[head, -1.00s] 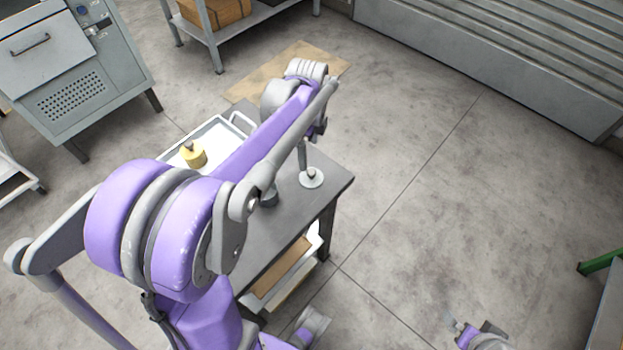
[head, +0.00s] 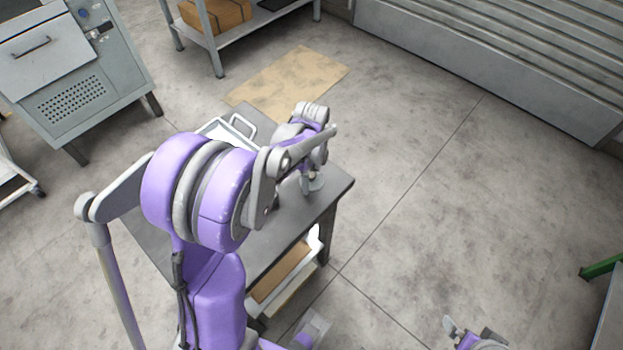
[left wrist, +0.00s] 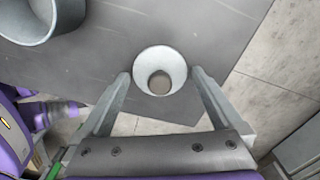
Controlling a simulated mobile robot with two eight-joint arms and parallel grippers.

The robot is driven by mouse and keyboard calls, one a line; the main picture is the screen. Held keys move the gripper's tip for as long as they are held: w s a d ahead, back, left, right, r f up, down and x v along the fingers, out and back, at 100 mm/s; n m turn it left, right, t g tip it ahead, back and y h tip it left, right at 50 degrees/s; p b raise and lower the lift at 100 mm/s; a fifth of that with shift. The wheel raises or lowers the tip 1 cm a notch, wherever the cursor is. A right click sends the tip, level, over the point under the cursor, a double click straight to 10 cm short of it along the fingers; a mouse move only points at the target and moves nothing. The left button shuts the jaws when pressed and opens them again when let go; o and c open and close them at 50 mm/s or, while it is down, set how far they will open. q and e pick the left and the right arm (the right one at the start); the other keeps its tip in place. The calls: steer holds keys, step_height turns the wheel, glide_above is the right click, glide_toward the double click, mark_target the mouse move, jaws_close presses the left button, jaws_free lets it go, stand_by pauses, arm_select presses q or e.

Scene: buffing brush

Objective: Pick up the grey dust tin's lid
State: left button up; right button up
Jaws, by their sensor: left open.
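The dust tin's lid (left wrist: 143,76) is a pale round disc with a darker round knob in its middle. It lies on the grey table top, near the table's edge. In the head view the lid (head: 316,185) shows partly below my left gripper (head: 309,183). In the left wrist view my left gripper (left wrist: 161,88) is open, with one finger on each side of the lid. I cannot tell how high the fingers are above it. The grey tin (left wrist: 62,20) stands open at the top left, cut off by the frame; my arm hides it in the head view.
The grey table (head: 285,235) has a lower shelf with a brown board. A white tray (head: 222,128) lies at its far left, partly hidden by my arm. My right gripper (head: 467,333) is at the bottom edge.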

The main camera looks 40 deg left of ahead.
arm_select(q)
steer(key=c, duration=1.1)
steer(key=shift+r, duration=0.15)
